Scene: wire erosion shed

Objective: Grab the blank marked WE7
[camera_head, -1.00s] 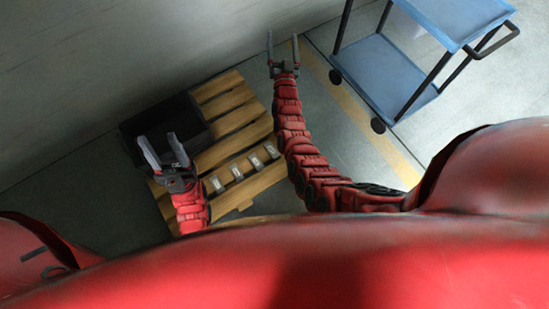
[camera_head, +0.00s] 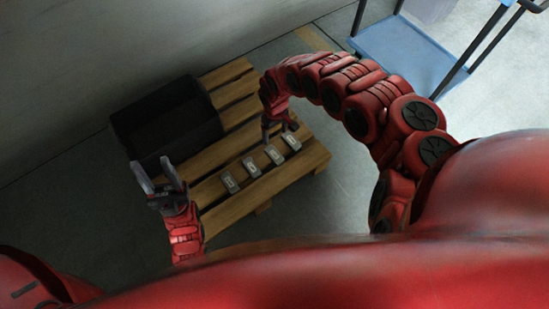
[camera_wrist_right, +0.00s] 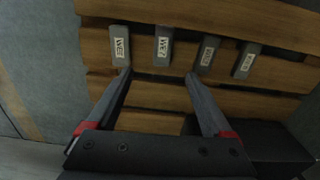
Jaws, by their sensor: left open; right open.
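Several small grey blanks with white labels lie in a row on the wooden pallet (camera_head: 232,106). In the right wrist view, the second blank from the left appears to read WE7 (camera_wrist_right: 163,45); in the head view it is second from the right (camera_head: 274,155). The leftmost blank (camera_wrist_right: 121,46) in the wrist view has a similar label; the other two are hard to read. My right gripper (camera_head: 279,130) is open and empty over the pallet; its fingertips (camera_wrist_right: 158,73) point towards the WE7 blank, which lies beyond and between them. My left gripper (camera_head: 151,168) is open and empty, left of the blanks.
A black open crate (camera_head: 130,118) stands on the left of the pallet, near the wall. A blue trolley (camera_head: 400,52) stands at the upper right. The floor right of the pallet is clear.

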